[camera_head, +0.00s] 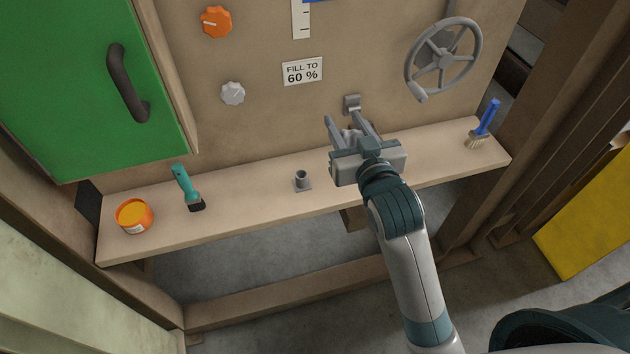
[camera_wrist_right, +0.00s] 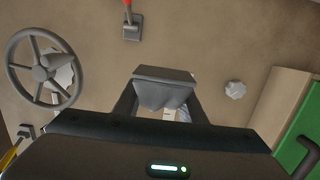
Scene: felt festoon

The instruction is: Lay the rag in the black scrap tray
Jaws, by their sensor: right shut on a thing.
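My right gripper (camera_head: 349,122) is in front of the back panel, above the shelf, with its fingers pointing at the panel. In the right wrist view, the gripper (camera_wrist_right: 162,98) is shut on a dark grey piece with a wavy lower edge, which looks like the folded rag (camera_wrist_right: 162,92). In the head view the rag is mostly lost between the fingers. It is held clear of the shelf. I cannot make out the black scrap tray in either view. My left gripper is not in view.
A handwheel (camera_head: 443,59) and a red-handled lever (camera_wrist_right: 131,22) stick out from the panel. A green door (camera_head: 75,90) stands left.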

